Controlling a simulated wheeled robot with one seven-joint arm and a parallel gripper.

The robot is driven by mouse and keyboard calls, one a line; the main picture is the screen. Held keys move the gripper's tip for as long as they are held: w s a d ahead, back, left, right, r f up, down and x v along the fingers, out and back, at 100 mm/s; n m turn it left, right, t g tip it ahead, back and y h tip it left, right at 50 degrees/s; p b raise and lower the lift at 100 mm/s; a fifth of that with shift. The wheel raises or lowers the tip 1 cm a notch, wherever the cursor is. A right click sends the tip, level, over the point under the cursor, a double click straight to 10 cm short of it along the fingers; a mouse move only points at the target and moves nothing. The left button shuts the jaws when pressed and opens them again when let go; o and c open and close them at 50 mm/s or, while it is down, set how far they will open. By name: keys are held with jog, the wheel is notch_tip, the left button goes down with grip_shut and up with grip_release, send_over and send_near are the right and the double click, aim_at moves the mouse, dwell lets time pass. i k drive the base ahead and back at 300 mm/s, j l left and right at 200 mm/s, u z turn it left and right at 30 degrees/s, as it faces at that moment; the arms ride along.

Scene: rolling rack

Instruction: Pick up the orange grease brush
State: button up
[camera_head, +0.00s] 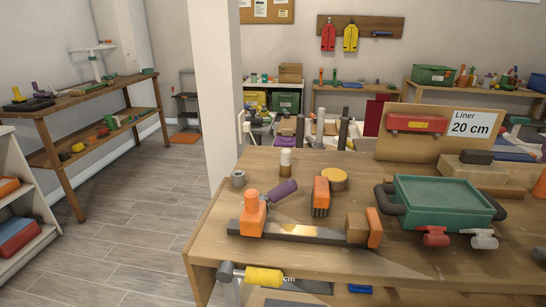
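An orange brush-like piece with dark bristles or teeth pointing down (321,192) stands on the wooden bench top (420,267), near its middle; it looks like the orange grease brush. A purple-handled tool (281,192) is close on its left, and a round yellow-topped piece (334,179) is just behind it. A long dark bar with orange ends (300,233) lies in front of it, apart from it. Nothing covers the brush from above. My gripper does not show in this view.
A white-capped bottle (285,162) and grey ring (238,178) stand behind left. A white pillar (217,80) rises behind; floor (135,225) is clear at left.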

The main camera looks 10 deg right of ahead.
aim_at(320, 196)
jog(key=l+u, duration=0.35)
jog(key=k+l+u, duration=0.1)
jog(key=u, duration=0.25)
jog(key=k+l+u, duration=0.1)
jog(key=u, duration=0.25)
jog(key=l, duration=0.1)
